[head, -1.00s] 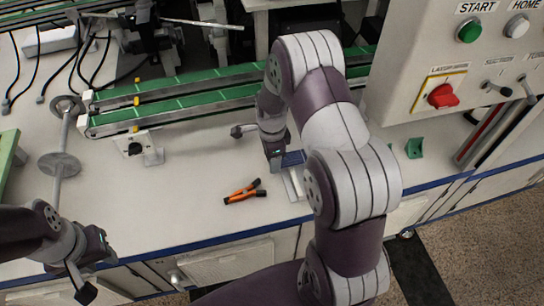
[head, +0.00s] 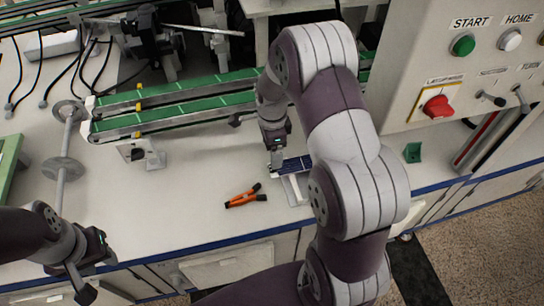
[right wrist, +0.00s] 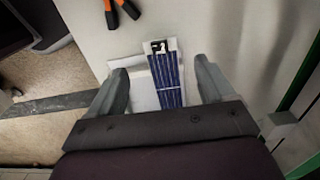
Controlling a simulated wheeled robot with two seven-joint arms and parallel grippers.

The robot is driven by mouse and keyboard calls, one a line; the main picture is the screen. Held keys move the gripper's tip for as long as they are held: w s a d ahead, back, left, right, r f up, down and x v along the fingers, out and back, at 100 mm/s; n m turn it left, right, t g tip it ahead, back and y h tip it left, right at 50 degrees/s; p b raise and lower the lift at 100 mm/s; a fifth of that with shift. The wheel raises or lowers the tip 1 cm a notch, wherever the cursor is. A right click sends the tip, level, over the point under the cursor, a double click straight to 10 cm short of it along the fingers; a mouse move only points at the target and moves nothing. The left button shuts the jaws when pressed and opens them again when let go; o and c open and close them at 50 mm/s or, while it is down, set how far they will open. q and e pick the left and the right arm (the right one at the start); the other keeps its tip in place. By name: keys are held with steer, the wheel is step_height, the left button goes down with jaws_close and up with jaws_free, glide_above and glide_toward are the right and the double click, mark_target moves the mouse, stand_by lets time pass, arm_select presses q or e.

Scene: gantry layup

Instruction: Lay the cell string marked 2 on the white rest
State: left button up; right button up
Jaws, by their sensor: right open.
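The blue cell string (head: 294,164) lies on the white rest (head: 290,187) near the front of the bench. In the right wrist view the cell string (right wrist: 167,80) shows a white end with a black mark, which looks like a 2. The white rest (right wrist: 142,88) shows beside and under it. My right gripper (head: 274,163) is just at the string's left end in the head view. In the wrist view its fingers (right wrist: 162,85) are spread on either side of the string, apart from it. My left gripper (head: 94,272) is at the lower left, away from the string; its jaw opening is unclear.
Orange-handled pliers (head: 245,196) lie left of the rest. A green conveyor (head: 180,108) runs behind. A control panel (head: 460,60) stands at the right, with a small green block (head: 412,152) below it. A metal rod with discs (head: 64,168) is at the left.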

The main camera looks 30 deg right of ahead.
step_height(320, 180, up, 5)
steer(key=s+a+r+n, duration=0.2)
steer(key=s+a+n, duration=0.2)
steer(key=n, duration=0.6)
steer(key=s+a+r+n+t, duration=0.1)
steer(key=s+a+n, duration=0.3)
steer(key=s+n, duration=0.5)
steer(key=shift+s+r+n+p, duration=0.35)
steer(key=shift+r+n, duration=0.3)
steer(key=shift+n, duration=0.35)
